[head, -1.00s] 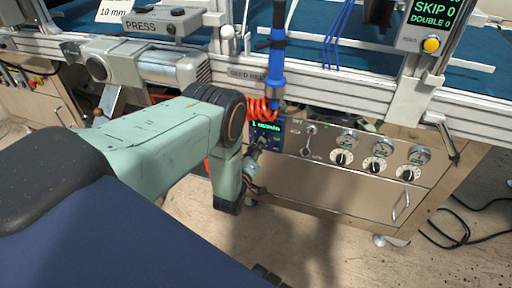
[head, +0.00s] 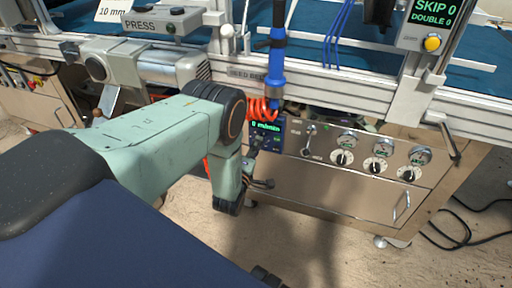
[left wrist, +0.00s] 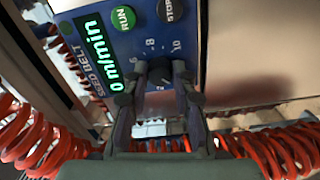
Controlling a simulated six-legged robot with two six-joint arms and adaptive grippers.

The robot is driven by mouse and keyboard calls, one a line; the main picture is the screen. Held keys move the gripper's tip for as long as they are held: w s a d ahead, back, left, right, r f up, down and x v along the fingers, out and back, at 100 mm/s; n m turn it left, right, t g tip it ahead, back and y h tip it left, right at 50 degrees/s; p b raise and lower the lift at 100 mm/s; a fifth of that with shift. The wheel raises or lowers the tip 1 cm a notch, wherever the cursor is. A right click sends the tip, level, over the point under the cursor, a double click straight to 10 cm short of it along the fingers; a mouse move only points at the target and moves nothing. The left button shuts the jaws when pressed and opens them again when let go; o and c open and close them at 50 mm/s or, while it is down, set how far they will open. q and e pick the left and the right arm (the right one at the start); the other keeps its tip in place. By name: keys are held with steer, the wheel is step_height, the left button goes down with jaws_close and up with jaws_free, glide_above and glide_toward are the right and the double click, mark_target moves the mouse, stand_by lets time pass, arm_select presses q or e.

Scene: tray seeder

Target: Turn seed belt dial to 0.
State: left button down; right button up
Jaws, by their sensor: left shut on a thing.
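The seed belt panel is a small blue box with a green display (head: 267,126) in the head view. In the left wrist view its display (left wrist: 97,68) reads 0 m/min beside the label SEED BELT. The seed belt dial (left wrist: 160,78) sits between the finger pads, mostly hidden by them; scale figures such as 8 and 10 show past the fingertips. My left gripper (left wrist: 158,88) is shut on the dial. In the head view the gripper (head: 255,158) is at the panel's lower left, partly hidden by my arm. My right gripper is not in view.
A green RUN button (left wrist: 123,18) and a dark STOP button (left wrist: 170,10) sit close above the dial. Red coiled hose (head: 262,108) hangs by the panel. A steel cabinet front (head: 330,190) with gauges and knobs (head: 375,165) stands to the right.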

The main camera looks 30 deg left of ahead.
arm_select(q)
steer(key=shift+s+d+f, duration=0.1)
stand_by(0.3)
steer(key=c, duration=1.1)
jaws_free()
steer(key=v, duration=1.2)
